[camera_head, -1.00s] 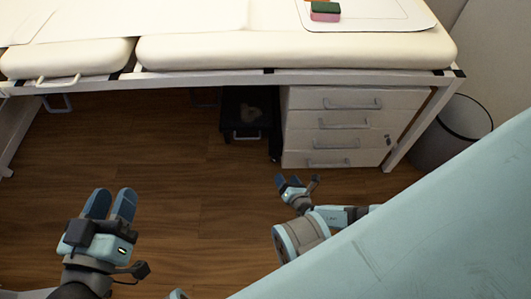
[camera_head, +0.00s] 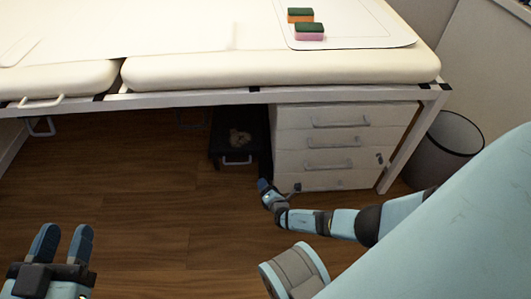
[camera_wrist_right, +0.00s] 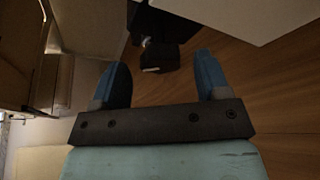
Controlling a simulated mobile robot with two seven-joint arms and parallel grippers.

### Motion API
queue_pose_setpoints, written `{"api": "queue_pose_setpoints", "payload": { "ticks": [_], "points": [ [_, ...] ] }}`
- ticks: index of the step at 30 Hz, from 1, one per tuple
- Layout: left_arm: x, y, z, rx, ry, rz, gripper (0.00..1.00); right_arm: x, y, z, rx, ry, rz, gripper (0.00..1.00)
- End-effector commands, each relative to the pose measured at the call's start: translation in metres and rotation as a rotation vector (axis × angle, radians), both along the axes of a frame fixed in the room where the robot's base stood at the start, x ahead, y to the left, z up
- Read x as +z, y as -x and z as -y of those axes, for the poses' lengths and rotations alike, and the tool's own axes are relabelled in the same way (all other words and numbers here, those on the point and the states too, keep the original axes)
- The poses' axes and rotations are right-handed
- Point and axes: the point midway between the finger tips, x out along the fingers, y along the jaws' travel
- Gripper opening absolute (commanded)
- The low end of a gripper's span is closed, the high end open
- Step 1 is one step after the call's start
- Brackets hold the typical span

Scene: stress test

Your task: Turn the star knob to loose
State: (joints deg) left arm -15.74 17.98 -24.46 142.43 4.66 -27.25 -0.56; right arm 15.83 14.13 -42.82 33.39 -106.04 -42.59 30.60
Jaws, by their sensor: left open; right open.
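I cannot make out a star knob in either view. My right gripper (camera_head: 265,187) is open, low in front of the white drawer unit (camera_head: 345,145), near its lower left corner. In the right wrist view its two blue fingers (camera_wrist_right: 162,70) are spread with nothing between them. Beyond the fingers is a dark object (camera_wrist_right: 160,55) with a small pale strip, too dark to identify. My left gripper (camera_head: 62,243) is open and empty over the floor at the lower left.
A padded table (camera_head: 290,68) spans the view, with two sponges (camera_head: 309,32) (camera_head: 300,15) on top. Under it is a dark box (camera_head: 222,150) with a pale lump (camera_head: 240,138). A grey bin (camera_head: 440,150) stands right. The wooden floor (camera_head: 150,200) is clear.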

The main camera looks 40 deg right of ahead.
Motion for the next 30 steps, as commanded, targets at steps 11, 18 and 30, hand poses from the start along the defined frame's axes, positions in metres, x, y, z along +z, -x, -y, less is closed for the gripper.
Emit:
{"api": "queue_pose_setpoints", "payload": {
  "ticks": [11,18,30],
  "points": [
    [0.008,-0.005,-0.004,-0.001,-0.048,0.094,0.43,-0.005,-0.022,0.005,0.000,0.000,0.000,0.69],
    [0.007,-0.004,-0.004,0.000,-0.050,0.088,0.43,-0.005,-0.022,0.005,0.000,0.000,0.000,0.51],
    [0.007,-0.006,-0.003,0.004,-0.037,0.079,0.43,-0.005,-0.021,0.005,0.000,0.014,-0.008,0.20]
  ]
}}
